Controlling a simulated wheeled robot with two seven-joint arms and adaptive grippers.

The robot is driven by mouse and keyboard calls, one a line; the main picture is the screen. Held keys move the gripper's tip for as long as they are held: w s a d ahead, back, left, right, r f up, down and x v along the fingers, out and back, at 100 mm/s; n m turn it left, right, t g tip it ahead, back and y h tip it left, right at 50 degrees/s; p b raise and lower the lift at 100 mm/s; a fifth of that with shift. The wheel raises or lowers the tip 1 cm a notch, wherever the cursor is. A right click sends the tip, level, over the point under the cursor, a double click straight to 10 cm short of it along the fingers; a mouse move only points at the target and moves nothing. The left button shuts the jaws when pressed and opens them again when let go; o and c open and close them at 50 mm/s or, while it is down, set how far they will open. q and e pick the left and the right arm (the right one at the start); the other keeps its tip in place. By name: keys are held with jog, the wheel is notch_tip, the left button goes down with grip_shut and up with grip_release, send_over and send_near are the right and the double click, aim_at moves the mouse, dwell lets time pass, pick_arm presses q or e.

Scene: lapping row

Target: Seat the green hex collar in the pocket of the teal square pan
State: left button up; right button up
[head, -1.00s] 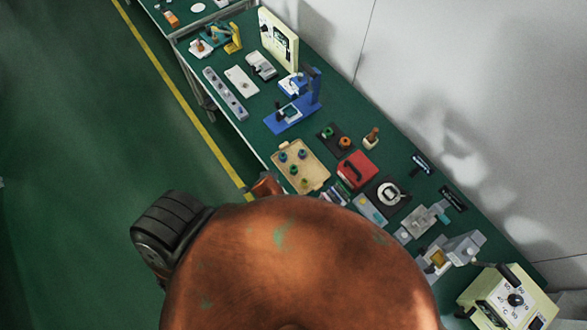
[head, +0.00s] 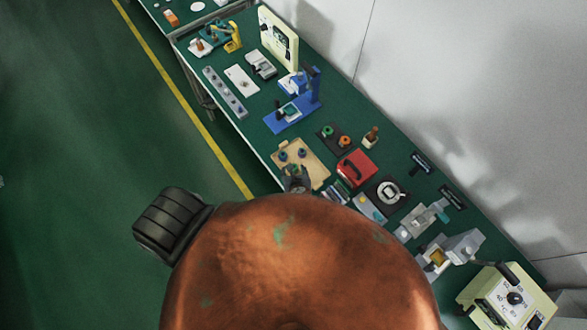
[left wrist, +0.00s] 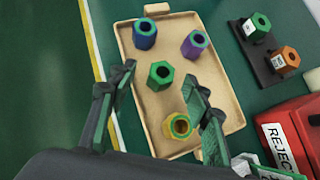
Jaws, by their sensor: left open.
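In the left wrist view the green hex collar (left wrist: 160,75) stands in the tan tray (left wrist: 130,62). A blue collar (left wrist: 145,33), a purple collar (left wrist: 194,43) and a yellow collar (left wrist: 178,125) share the tray. My left gripper (left wrist: 152,90) is open above the tray, its fingers spread to either side of the green collar in the picture and holding nothing. In the head view my left gripper (head: 296,181) covers the near part of the tray. A small teal piece (head: 289,111), possibly the square pan, sits on the blue press; its pocket is too small to make out. My right gripper is not in view.
Beside the tray, a black board (left wrist: 262,62) holds another green collar (left wrist: 258,25) and an orange collar (left wrist: 286,60). A red box marked REJECT (left wrist: 294,140) is close to the tray's right. The blue press (head: 313,92) stands beyond the tray. Floor lies left of the bench.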

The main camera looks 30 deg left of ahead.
pick_arm(q)
jog(key=shift+d+x, duration=0.2)
jog(key=shift+x, duration=2.2)
jog(key=shift+c, duration=0.5)
grip_shut()
